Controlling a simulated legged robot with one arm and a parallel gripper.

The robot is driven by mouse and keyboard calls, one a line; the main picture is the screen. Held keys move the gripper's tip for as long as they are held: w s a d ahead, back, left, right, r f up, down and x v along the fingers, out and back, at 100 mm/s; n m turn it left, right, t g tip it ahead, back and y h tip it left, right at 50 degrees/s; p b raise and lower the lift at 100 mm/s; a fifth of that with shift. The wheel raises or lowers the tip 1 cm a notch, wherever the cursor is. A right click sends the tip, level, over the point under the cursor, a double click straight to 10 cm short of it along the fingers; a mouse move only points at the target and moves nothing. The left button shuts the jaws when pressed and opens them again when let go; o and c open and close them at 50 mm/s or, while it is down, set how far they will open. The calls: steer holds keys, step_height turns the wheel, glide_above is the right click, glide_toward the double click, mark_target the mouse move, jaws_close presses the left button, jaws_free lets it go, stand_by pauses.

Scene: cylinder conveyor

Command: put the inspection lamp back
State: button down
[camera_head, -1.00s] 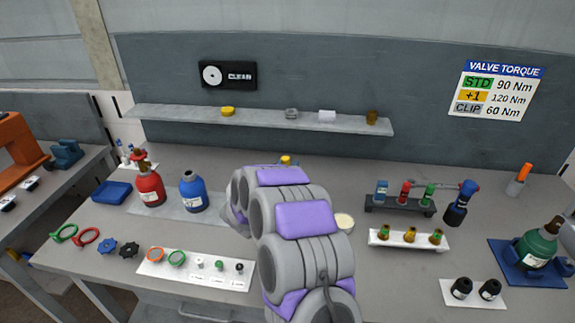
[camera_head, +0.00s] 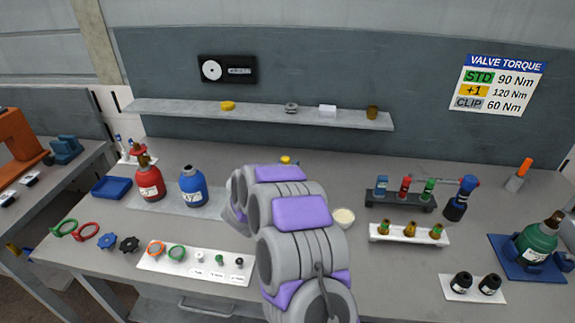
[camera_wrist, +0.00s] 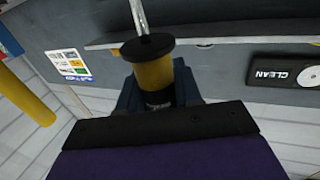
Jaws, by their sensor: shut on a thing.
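My gripper (camera_wrist: 158,92) is shut on a yellow cylinder (camera_wrist: 154,73) with a dark collar and a clear or silvery rod at its end. It looks like the inspection lamp, though I cannot be sure. Dark blue fingers flank its lower body in the wrist view. In the head view my arm hides the gripper. A small yellow top (camera_head: 287,160) shows just behind the arm; I cannot tell whether it is the held thing. No empty lamp holder can be made out with certainty.
A wall shelf (camera_head: 255,114) with small parts runs along the back. Red (camera_head: 149,184) and blue (camera_head: 192,190) bottles stand left, a dark rack (camera_head: 400,199) and white rack (camera_head: 408,237) right. A green bottle (camera_head: 537,243) sits far right. A cream dish (camera_head: 343,217) is beside my arm.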

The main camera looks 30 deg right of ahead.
mark_target(287, 158)
steer(key=shift+f, duration=1.35)
steer(key=c, duration=0.7)
jaws_free()
steer(key=shift+r, duration=0.1)
steer(key=shift+r+p, duration=2.4)
steer(key=shift+r, duration=0.55)
